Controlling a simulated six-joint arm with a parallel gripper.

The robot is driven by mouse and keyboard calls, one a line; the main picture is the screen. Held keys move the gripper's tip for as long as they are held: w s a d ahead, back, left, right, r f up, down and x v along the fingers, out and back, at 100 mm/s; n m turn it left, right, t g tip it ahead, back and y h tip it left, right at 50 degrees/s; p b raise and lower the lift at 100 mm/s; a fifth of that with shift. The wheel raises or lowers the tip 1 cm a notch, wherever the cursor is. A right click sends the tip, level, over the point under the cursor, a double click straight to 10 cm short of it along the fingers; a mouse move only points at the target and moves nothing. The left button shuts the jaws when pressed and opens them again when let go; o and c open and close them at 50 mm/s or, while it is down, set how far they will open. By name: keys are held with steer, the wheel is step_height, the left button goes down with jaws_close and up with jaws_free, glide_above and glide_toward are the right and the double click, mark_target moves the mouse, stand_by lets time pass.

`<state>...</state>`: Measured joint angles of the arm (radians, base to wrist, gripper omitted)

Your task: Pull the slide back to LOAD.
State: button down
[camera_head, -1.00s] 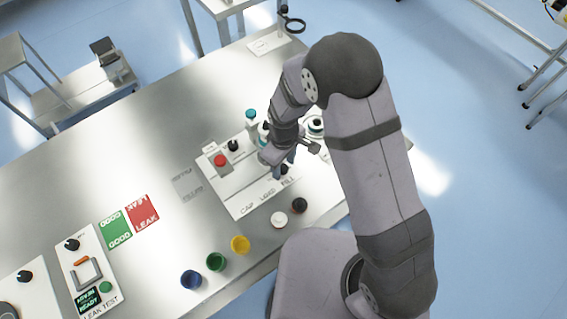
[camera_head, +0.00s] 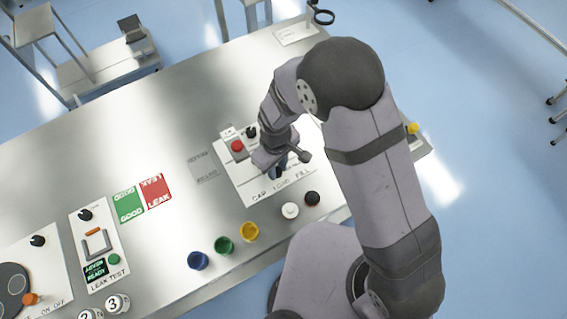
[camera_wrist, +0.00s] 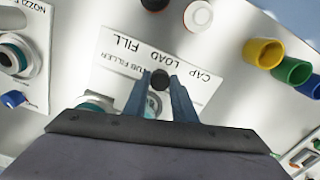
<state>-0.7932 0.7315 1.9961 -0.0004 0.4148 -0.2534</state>
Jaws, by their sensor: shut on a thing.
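The tube filler panel (camera_head: 238,184) is white, with CAP, LOAD and FILL printed along its front edge. In the wrist view, a dark round slide knob (camera_wrist: 160,80) stands between the two blue fingers of my gripper (camera_wrist: 160,85), which is shut on it. The knob lines up about with the LOAD word (camera_wrist: 160,58), between FILL and CAP. In the head view my gripper (camera_head: 279,171) is over the panel near LOAD, and my wrist hides the knob. A teal-and-white part (camera_wrist: 133,100) shows beside the left finger in the wrist view; most of it is hidden.
A red button (camera_head: 238,147) and a black knob (camera_head: 251,132) are at the panel's back left. White (camera_head: 290,210) and black (camera_head: 312,198) round pieces lie in front. Yellow (camera_head: 250,231), green (camera_head: 224,246) and blue (camera_head: 198,260) cups stand front left.

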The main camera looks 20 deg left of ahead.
steer(key=c, duration=1.5)
jaws_free()
steer(key=shift+o, duration=0.2)
steer(key=shift+r, duration=0.1)
steer(key=shift+r+b, duration=1)
steer(key=shift+r, duration=2.6)
